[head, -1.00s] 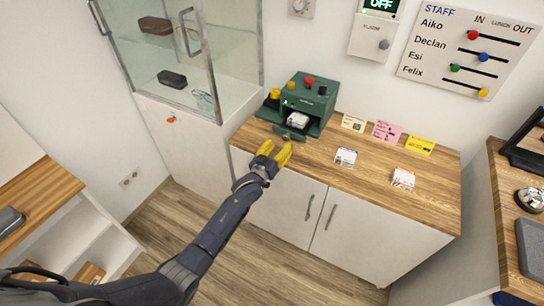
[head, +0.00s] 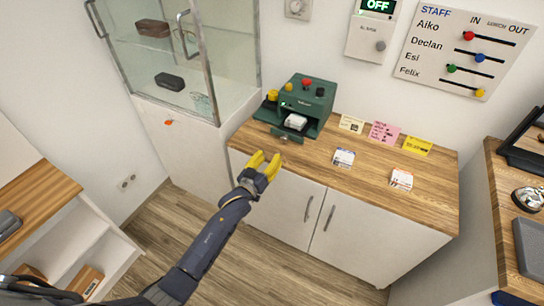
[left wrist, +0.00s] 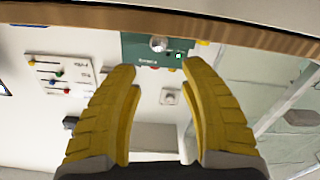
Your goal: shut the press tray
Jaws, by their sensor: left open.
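The green press (head: 318,100) stands on the wooden counter top, with a red knob, a yellow knob and a lit green lamp. Its tray (head: 286,135) sticks out at the front, toward my gripper. A white item (head: 296,121) lies in the press opening; I cannot tell how far it sits on the tray. My left gripper (head: 266,161), with yellow fingers, is open and empty in front of the counter edge, apart from the tray. In the left wrist view, the open fingers (left wrist: 162,72) frame a gap, with part of the press (left wrist: 135,48) upside down beyond. My right gripper is not in view.
A glass cabinet (head: 165,60) stands left of the press. Several cards lie on the counter top, including a pink one (head: 384,133) and a yellow one (head: 417,145). The cabinet doors (head: 290,200) drop below the counter's front edge. Open floor lies in front.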

